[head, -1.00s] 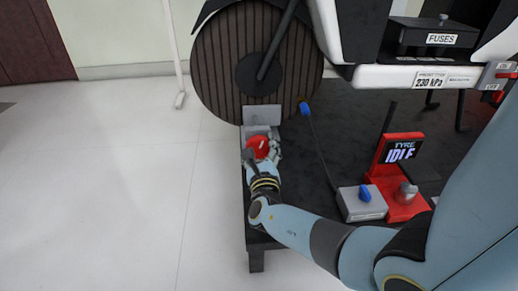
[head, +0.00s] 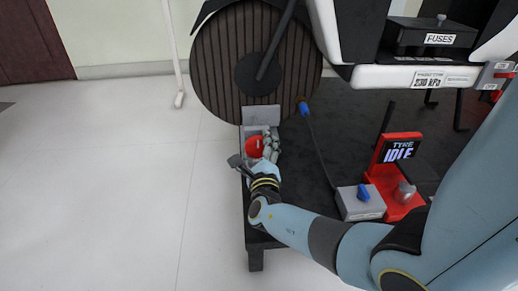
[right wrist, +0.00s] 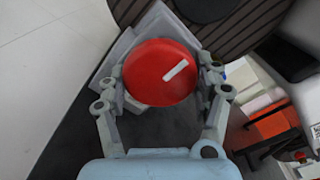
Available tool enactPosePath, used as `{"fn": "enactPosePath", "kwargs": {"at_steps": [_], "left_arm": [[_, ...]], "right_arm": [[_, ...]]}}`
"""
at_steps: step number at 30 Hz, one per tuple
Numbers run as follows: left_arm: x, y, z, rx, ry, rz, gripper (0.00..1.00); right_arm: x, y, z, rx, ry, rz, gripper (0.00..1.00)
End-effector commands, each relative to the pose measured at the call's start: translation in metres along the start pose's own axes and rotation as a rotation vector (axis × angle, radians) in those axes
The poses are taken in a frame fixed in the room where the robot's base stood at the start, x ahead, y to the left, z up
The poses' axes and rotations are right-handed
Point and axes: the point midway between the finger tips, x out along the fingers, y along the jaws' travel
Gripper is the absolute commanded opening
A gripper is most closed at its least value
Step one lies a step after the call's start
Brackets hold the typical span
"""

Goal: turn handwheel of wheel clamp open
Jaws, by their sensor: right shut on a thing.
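The wheel clamp (head: 262,114) is a grey block with an upright plate at the foot of the large dark wheel (head: 215,62). Its red round handwheel (head: 254,146) faces my right arm. In the right wrist view the handwheel (right wrist: 150,86) fills the space between the fingers, and its white mark slants up to the right. My right gripper (head: 257,152) is shut on the handwheel, with one finger on each side of the rim in the right wrist view (right wrist: 161,80). My left gripper is not in view.
A dark platform (head: 340,130) lies right of the clamp. On it stand a grey box with a blue knob (head: 361,203) and a red unit (head: 401,180) whose screen reads TYRE IDLE. A blue-tipped lever (head: 304,107) rises near the wheel. Pale floor at left is clear.

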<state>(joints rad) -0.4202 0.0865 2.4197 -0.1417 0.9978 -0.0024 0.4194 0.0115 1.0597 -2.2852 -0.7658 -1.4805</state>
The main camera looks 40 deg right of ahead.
Motion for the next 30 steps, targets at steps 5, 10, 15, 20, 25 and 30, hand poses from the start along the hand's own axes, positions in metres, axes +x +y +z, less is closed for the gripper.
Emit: {"fn": "enactPosePath", "kwargs": {"at_steps": [5, 10, 15, 20, 25, 30], "left_arm": [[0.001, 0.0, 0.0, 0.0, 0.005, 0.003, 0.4], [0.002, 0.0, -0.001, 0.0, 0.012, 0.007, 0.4], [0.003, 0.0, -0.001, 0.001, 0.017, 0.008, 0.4], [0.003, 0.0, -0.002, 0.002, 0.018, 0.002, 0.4], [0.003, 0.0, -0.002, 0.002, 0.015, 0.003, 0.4], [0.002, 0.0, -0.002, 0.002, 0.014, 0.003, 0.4]], "right_arm": [[-0.002, 0.002, -0.002, -0.004, 0.002, 0.005, 0.34], [-0.001, 0.001, -0.001, -0.003, 0.001, 0.004, 0.89], [-0.001, 0.001, -0.001, -0.001, 0.001, 0.002, 0.9], [-0.003, 0.001, -0.001, -0.001, 0.001, 0.002, 0.9], [-0.028, 0.001, -0.002, 0.0, 0.003, 0.004, 0.9], [-0.067, 0.002, -0.002, 0.0, 0.004, 0.004, 0.9]]}}
